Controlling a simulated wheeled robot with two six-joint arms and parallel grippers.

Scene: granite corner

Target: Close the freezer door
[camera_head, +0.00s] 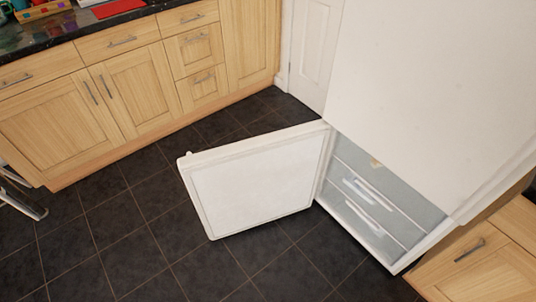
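The white freezer door (255,180) is the lower door of a tall white fridge-freezer. It stands wide open and swings out to the left, with its inner face showing. Its hinge side meets the cabinet near the middle of the view. The open freezer compartment (375,200) shows pale drawers with clear handles (368,191). The upper door (430,90) of the appliance is shut. Neither of my grippers can be made out in the head view, so nothing is seen touching the freezer door.
Dark tiled floor (110,230) is clear in front and left of the door. Wooden cabinets (135,85) with a dark counter line the back left. Metal legs (22,200) show at the left edge. A wooden cabinet (485,260) stands right of the freezer. A white door (310,50) is behind.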

